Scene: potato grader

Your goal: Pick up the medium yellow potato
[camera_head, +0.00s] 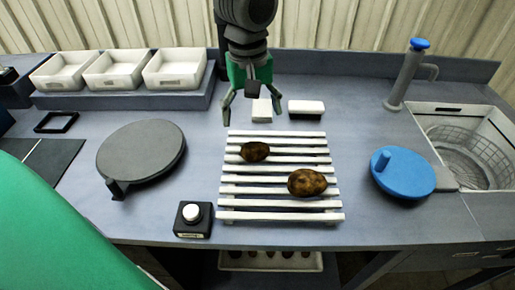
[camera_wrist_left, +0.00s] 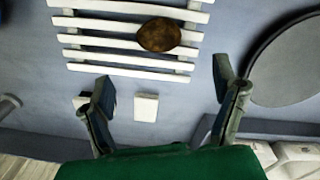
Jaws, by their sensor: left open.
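Two brown, mottled potatoes lie on a white slatted rack (camera_head: 280,216). The smaller potato (camera_head: 254,151) is at the rack's upper left, and the larger potato (camera_head: 307,182) is lower right. Both look more brown than yellow. My left gripper (camera_head: 252,113) is open and empty, behind the rack's far edge and apart from both potatoes. In the left wrist view its fingers (camera_wrist_left: 163,80) are spread wide, with the smaller potato (camera_wrist_left: 159,35) beyond them on the slats. The larger potato is outside that view. My right gripper is not in view.
A white block (camera_head: 262,111) and a black-and-white block (camera_head: 306,107) lie behind the rack. A grey round disc (camera_head: 143,157) and a button box (camera_head: 193,219) are left. A blue disc (camera_head: 404,173), tap (camera_head: 405,78) and sink basket (camera_head: 468,150) are right. White trays (camera_head: 174,68) stand back left.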

